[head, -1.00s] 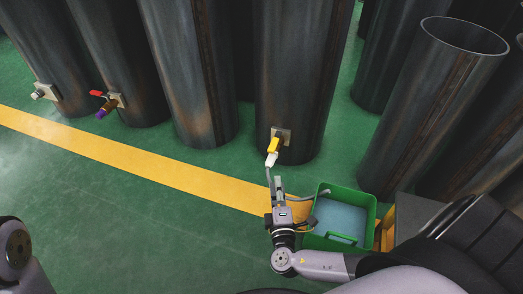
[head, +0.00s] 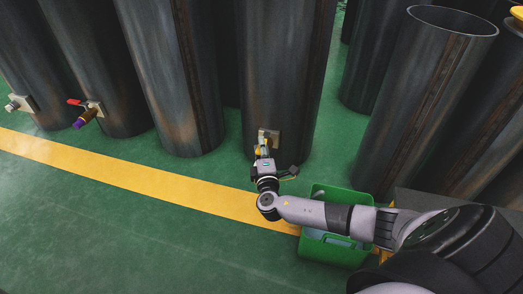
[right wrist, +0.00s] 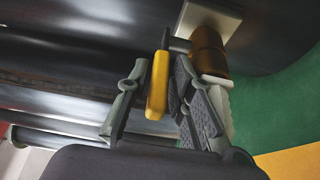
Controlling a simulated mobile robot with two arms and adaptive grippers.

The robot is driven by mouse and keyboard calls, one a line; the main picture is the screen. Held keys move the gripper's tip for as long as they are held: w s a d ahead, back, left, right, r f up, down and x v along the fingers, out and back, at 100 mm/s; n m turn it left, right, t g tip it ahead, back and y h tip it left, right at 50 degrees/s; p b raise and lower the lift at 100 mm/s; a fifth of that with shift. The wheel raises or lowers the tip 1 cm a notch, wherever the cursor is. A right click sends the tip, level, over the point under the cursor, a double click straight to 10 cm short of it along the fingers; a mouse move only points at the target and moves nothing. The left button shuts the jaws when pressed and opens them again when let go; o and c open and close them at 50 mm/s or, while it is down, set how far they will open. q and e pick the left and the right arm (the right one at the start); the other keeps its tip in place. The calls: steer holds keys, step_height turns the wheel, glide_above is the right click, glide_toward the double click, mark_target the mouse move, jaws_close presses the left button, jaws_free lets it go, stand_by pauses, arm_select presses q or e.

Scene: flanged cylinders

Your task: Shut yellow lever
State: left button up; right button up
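The yellow lever (right wrist: 158,88) sits on a brown valve body (right wrist: 208,50), which comes out of a pale mounting plate (right wrist: 210,18) on a dark cylinder. In the head view, the plate (head: 270,134) shows low on the middle cylinder, and the lever is mostly hidden by my right gripper (head: 262,156). In the right wrist view, my right gripper (right wrist: 160,80) is open, with one finger on each side of the lever. A gap shows between the left finger and the lever; the right finger is close, and I cannot tell if it touches. My left gripper is out of view.
A green crate (head: 361,199) stands on the floor, partly behind my right arm. Other large dark cylinders stand around. Further left are a valve with a red lever (head: 75,102) and another small valve (head: 13,106). The front floor is clear.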

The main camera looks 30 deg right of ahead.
steer(key=shift+w+d, duration=0.1)
steer(key=shift+w, duration=0.05)
steer(key=shift+c, duration=0.2)
jaws_close()
stand_by(0.5)
